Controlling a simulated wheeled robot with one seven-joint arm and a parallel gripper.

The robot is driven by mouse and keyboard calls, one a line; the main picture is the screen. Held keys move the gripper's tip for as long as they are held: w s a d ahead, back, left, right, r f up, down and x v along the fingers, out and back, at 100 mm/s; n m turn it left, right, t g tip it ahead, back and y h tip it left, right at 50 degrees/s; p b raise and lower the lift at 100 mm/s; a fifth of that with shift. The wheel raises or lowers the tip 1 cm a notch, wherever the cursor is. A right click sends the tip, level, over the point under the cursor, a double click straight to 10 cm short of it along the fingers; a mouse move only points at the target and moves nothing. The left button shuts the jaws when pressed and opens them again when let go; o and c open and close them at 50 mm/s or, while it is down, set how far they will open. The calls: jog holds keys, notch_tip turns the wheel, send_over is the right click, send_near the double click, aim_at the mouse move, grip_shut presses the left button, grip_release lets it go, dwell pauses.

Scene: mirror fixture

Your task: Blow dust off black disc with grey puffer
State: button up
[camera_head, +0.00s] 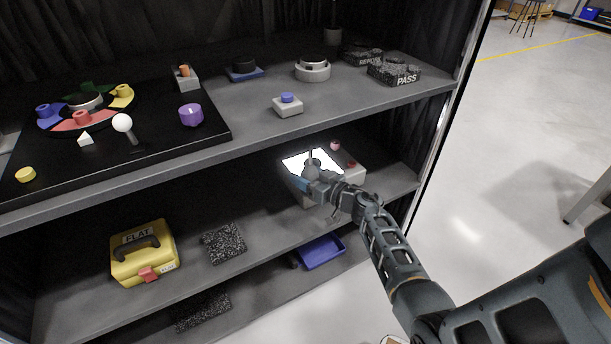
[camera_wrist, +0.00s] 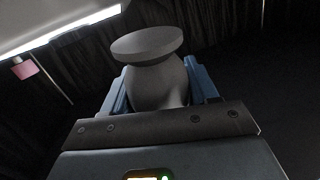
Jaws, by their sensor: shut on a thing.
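My gripper (camera_head: 308,180) is in front of the middle shelf, by a lit white panel. It is shut on the grey puffer (camera_head: 311,164). In the wrist view the puffer (camera_wrist: 157,82) has a rounded grey body between the blue fingers and a flat round end on top. A black disc (camera_head: 243,65) sits on a blue base on the top shelf, at the back, well above and left of my gripper. Dust on it is too small to tell.
The lit white panel (camera_head: 300,160) lies on a pale box just behind my gripper. The top shelf's front edge (camera_head: 250,145) runs above it. A blue-topped button box (camera_head: 288,107) stands near that edge. A yellow case (camera_head: 143,257) and blue tray (camera_head: 322,252) are lower down.

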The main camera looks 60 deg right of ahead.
jog(key=shift+r, duration=0.1)
dwell(0.4)
notch_tip(320, 180, up, 5)
jog(key=p, duration=0.6)
jog(key=shift+f, duration=0.2)
